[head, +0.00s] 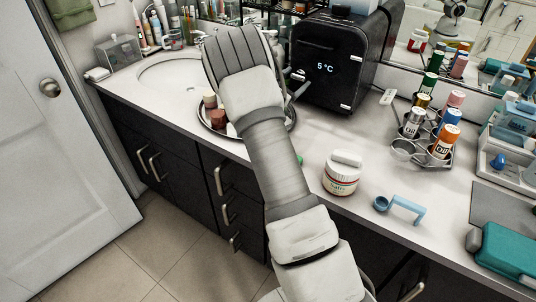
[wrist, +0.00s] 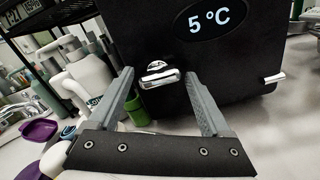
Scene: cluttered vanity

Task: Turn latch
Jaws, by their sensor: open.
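A black cooler box (head: 338,65) with a lit "5 °C" display stands at the back of the counter. Its silver latch (wrist: 160,77) is on the front face, below and left of the display in the wrist view, where the box also shows (wrist: 250,75). My gripper (wrist: 159,73) is open, with one finger to each side of the latch in that view. The fingers appear apart from the latch, and I cannot tell how far they are from the box face. In the head view my gripper (head: 294,90) is partly hidden by my arm, close to the box's left front.
A round tray (head: 290,118) with small jars lies under my arm. A white jar (head: 341,176) and a rack of bottles (head: 424,148) stand to the right. Left of the box in the wrist view are white bottles (wrist: 88,72) and a green item (wrist: 136,107).

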